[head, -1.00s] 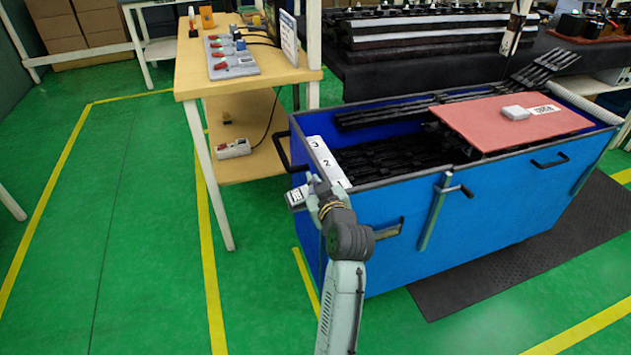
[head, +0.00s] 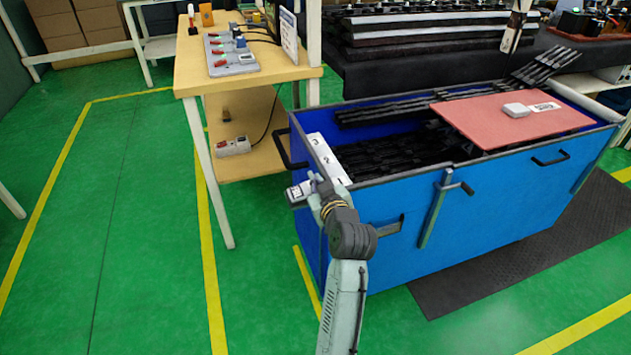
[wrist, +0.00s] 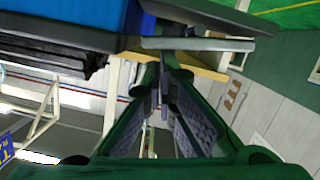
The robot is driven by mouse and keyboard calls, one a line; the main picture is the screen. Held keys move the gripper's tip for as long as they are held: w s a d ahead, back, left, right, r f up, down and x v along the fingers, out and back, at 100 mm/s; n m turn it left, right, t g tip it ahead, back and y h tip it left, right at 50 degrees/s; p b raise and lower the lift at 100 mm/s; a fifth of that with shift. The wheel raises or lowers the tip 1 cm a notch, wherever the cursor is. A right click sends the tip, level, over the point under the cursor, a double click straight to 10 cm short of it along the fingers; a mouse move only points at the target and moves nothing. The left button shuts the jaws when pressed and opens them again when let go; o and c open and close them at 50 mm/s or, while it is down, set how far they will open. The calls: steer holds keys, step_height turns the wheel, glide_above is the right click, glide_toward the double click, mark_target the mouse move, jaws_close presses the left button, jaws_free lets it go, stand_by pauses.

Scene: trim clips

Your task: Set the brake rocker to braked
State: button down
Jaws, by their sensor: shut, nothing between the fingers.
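My gripper (head: 314,182) is at the near left corner of the blue cart (head: 470,215), by its rim. In the wrist view my gripper (wrist: 160,85) has its fingers together, with nothing between them. A small grey piece with a dark-marked face (head: 299,194) shows just left of my gripper, outside the cart's end; it may be the brake rocker, but its position cannot be read. In the wrist view a flat grey bar (wrist: 200,43) lies across just beyond the fingertips, beside the cart's blue wall (wrist: 70,20). I cannot tell whether the fingers touch it.
A white numbered strip (head: 326,157) lies along the cart's left rim. A black handle (head: 283,150) sticks out from that end. Dark parts and a red board (head: 490,125) are in and on the cart. A wooden bench (head: 200,85) stands behind; green floor at left is clear.

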steer(key=shift+d+f, duration=0.1)
steer(key=shift+f, duration=0.1)
steer(key=shift+w+d+f+b, duration=0.1)
steer(key=shift+d+f+b, duration=0.15)
steer(key=shift+b, duration=0.1)
steer(key=shift+w+d+f+m, duration=0.1)
steer(key=shift+d+f+m, duration=0.2)
steer(key=shift+m, duration=0.3)
steer(key=shift+d+f+b, duration=0.1)
steer(key=shift+b, duration=0.2)
